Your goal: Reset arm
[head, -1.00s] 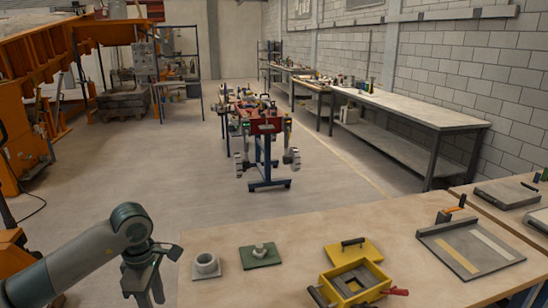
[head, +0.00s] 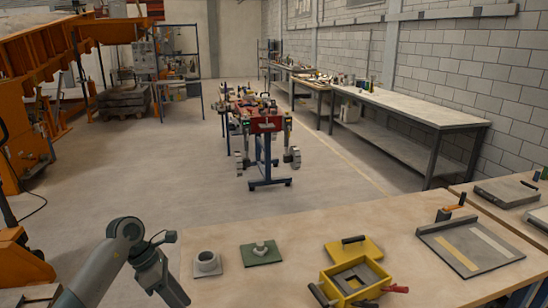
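My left arm comes in at the lower left, bends at a grey joint and slopes down to the right. Its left gripper (head: 174,289) hangs at the bottom edge, off the left end of the wooden table (head: 300,231). No gap between fingers can be made out, and nothing is seen held. My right arm and gripper are not in view.
A tool cart (head: 266,125) stands behind.

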